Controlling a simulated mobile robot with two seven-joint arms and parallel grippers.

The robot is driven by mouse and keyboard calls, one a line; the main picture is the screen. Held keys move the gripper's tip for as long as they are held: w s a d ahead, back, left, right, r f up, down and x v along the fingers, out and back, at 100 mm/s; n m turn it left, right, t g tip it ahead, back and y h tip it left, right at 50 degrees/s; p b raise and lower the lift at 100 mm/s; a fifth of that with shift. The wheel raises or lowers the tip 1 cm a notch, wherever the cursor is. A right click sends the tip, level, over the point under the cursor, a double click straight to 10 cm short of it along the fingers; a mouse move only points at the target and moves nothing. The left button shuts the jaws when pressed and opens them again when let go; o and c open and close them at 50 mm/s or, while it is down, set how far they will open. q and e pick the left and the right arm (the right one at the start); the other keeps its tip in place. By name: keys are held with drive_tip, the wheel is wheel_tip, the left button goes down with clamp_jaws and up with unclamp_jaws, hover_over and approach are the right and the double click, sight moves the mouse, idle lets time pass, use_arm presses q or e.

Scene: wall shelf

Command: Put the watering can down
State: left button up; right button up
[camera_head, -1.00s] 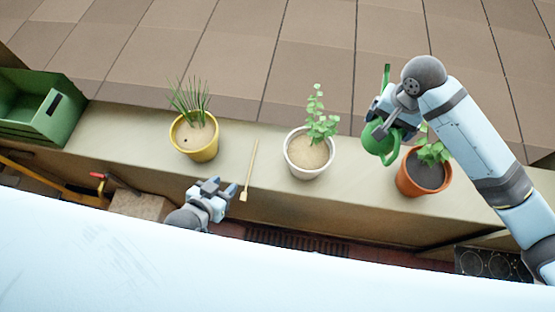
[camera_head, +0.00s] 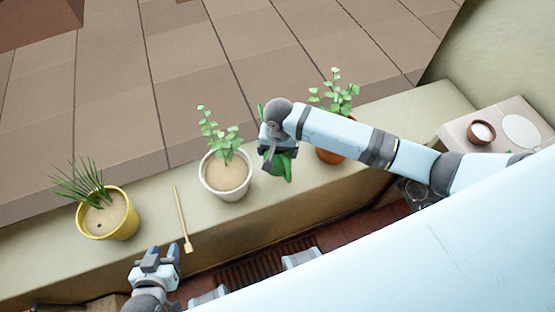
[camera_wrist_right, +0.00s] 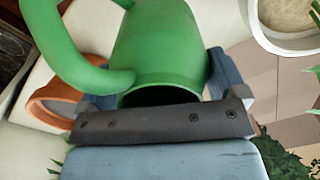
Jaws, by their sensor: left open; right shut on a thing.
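The green watering can (camera_head: 281,165) is held by my right gripper (camera_head: 270,143), between the white pot and the orange pot in the head view. In the right wrist view the can (camera_wrist_right: 160,45) fills the upper middle, its handle curving to the left, and the fingers (camera_wrist_right: 165,95) are shut on it from both sides. I cannot tell whether its base touches the shelf. My left gripper (camera_head: 160,258) is open and empty at the shelf's front edge, below the yellow pot.
The pale shelf (camera_head: 300,200) carries a yellow pot (camera_head: 120,222), a white pot (camera_head: 212,180) and an orange pot (camera_head: 330,156), each with a plant. A thin wooden stick (camera_head: 182,220) lies between the yellow and white pots. A small table (camera_head: 462,140) with a bowl stands at right.

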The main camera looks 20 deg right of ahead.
wheel_tip(320, 180, down, 6)
drive_tip(key=shift+f+b, duration=0.1)
drive_tip(key=shift+b, duration=0.25)
drive_tip(key=o, duration=0.7)
drive_tip(key=shift+f, duration=0.1)
